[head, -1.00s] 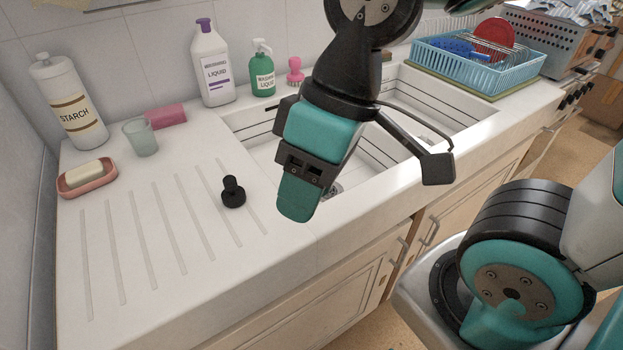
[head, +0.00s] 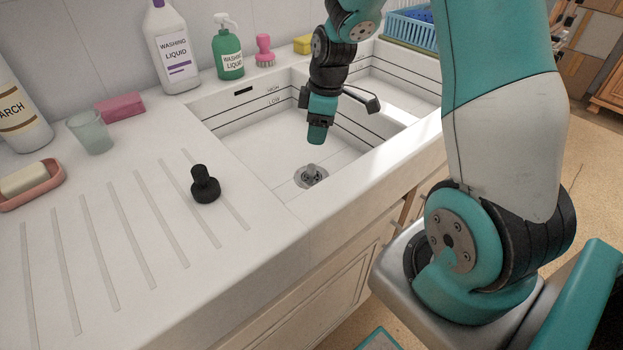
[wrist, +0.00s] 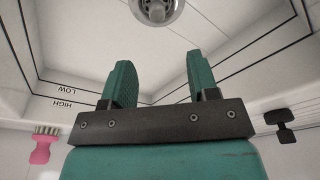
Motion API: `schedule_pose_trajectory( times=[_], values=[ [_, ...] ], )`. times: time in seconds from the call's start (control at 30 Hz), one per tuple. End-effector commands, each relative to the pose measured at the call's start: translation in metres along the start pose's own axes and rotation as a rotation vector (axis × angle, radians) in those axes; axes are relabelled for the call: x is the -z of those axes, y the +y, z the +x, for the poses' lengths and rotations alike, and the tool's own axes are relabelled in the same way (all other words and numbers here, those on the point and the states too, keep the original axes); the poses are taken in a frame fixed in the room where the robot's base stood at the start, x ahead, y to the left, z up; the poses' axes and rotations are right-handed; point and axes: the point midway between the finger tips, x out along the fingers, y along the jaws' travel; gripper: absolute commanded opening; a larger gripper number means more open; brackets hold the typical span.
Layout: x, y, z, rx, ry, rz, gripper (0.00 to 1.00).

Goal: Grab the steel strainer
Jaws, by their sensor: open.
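The steel strainer (head: 311,176) sits in the drain at the bottom of the left sink basin, its knob upright. In the wrist view the strainer (wrist: 157,10) shows at the top edge, cut off by the frame, beyond my fingertips and roughly centred between them. My gripper (head: 317,138) is over the left basin, pointing down, above the strainer and apart from it. In the wrist view my gripper (wrist: 158,75) has its two green fingers spread, with nothing between them.
The basin walls (head: 252,112) and the divider (head: 385,105) surround my gripper. A black stopper (head: 205,184) stands on the drainboard at left. Bottles, a pink brush (head: 264,50) and a yellow sponge (head: 303,44) line the back ledge.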

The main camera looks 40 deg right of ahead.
Motion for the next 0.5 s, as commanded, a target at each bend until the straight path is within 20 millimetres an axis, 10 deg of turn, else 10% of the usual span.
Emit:
schedule_pose_trajectory(
  times=[0.5],
  values=[
    [-0.001,0.0,0.078,0.002,0.0,0.002,0.54]
  ],
)
